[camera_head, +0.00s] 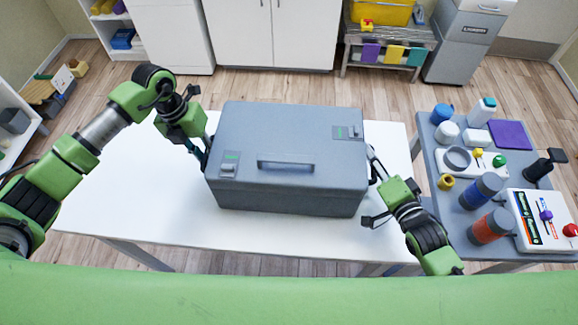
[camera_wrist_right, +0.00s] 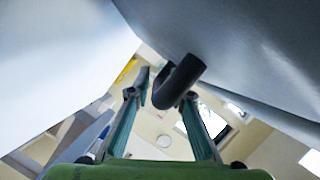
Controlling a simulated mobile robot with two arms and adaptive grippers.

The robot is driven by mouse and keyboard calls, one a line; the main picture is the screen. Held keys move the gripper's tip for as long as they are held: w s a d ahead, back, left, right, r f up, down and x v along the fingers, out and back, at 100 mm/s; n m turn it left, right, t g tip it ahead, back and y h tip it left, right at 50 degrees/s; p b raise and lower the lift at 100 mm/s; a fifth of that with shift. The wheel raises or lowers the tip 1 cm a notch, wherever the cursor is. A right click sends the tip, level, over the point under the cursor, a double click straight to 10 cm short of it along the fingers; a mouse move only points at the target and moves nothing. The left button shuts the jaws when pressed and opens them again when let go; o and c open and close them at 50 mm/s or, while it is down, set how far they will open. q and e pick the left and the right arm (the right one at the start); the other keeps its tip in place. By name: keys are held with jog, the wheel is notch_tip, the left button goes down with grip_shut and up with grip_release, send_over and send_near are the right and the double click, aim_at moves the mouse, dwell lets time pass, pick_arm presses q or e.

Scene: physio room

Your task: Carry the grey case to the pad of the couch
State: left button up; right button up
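The grey case (camera_head: 265,140) lies flat and closed on the white table (camera_head: 120,205), with a handle on its lid and two latches. My left gripper (camera_head: 206,152) is at the case's left side; its fingertips are partly hidden, so its grip is unclear. My right gripper (camera_head: 374,190) is at the case's right side, by a dark side handle. In the right wrist view, its two fingers (camera_wrist_right: 165,100) stand apart, with the dark hooked handle (camera_wrist_right: 182,80) close to the right-hand fingertip and not clamped. I cannot identify the couch pad in these views.
A grey side table (camera_head: 425,130) with bottles, jars and a white tray stands close on the right. White cabinets (camera_head: 270,35), a metal trolley (camera_head: 390,40) and a grey bin (camera_head: 468,40) line the back. Wooden floor (camera_head: 300,88) is free between them and the white table.

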pick_arm(q)
jog(key=shift+c, duration=0.3)
pick_arm(e)
jog(key=shift+c, duration=0.3)
pick_arm(q)
grip_shut()
pick_arm(e)
grip_shut()
